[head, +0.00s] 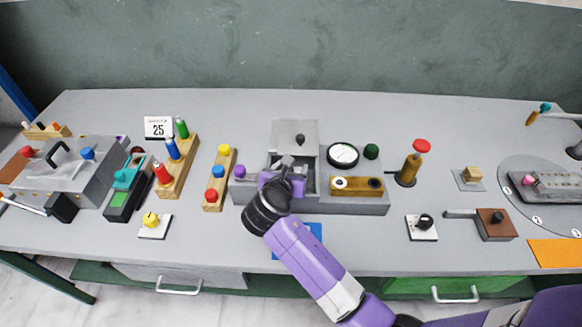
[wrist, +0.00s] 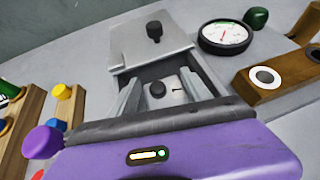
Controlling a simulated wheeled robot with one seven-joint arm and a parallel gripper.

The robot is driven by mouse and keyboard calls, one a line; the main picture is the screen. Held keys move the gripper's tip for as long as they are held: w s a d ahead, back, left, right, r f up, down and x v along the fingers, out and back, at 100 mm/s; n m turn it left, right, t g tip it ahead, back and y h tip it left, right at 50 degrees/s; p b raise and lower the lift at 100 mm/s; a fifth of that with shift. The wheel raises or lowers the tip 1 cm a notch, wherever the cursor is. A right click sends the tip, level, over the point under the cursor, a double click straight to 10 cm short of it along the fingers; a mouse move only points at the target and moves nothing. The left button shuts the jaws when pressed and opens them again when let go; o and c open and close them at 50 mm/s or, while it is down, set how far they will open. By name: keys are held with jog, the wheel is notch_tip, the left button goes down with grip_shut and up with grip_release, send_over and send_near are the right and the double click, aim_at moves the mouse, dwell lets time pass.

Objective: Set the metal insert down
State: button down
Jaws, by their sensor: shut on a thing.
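The metal insert (wrist: 174,91) is a small grey block with a dark round knob and a dark mark on top. My gripper (wrist: 160,92) is shut on it, with a grey finger on each side. My gripper (head: 287,168) and the insert are at the open well of the grey press (head: 376,207), just in front of its raised lid (head: 290,131). In the head view my purple gripper body and wrist hide the insert. Whether the insert touches the well's floor cannot be told.
A dial gauge (head: 342,154), a green knob (head: 371,151) and a wooden block (head: 360,187) with two rings stand right of the well. A blue mat (head: 313,233) lies in front.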

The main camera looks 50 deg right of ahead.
jog(key=shift+f, duration=0.3)
jog(key=shift+c, duration=2.3)
grip_release()
jog(key=shift+r, duration=0.3)
jog(key=v, duration=1.2)
jog(key=shift+r+b, duration=0.3)
jog(key=shift+b, duration=0.1)
